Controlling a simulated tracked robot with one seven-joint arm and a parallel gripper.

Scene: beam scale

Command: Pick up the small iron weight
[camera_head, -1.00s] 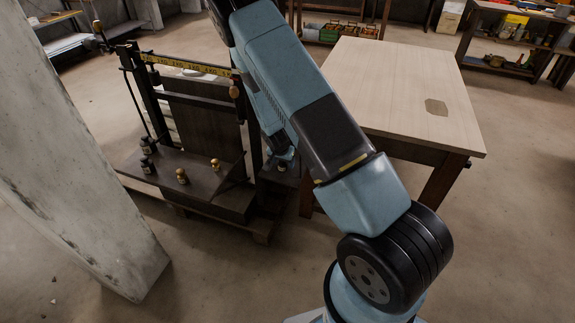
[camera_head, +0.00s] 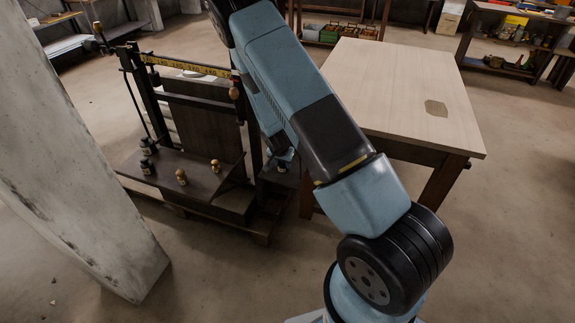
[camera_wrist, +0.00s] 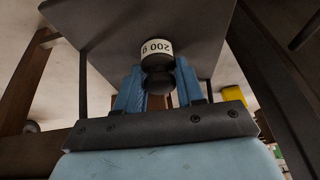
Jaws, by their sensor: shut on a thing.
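In the wrist view a small dark iron weight (camera_wrist: 157,60) with a white "200 g" label sits between the two blue fingers of my gripper (camera_wrist: 159,80). The fingers are shut on its dark knob. A flat grey plate (camera_wrist: 185,20) lies just beyond the weight; I cannot tell if they touch. In the head view my gripper (camera_head: 284,160) is low beside the beam scale's right post, mostly hidden by my own arm.
The beam scale (camera_head: 205,120) stands left of my arm. Two dark labelled weights (camera_head: 147,166) and two brass weights (camera_head: 182,177) stand on its platform. A wooden table (camera_head: 400,90) is on the right. A concrete pillar (camera_head: 70,160) leans at the left.

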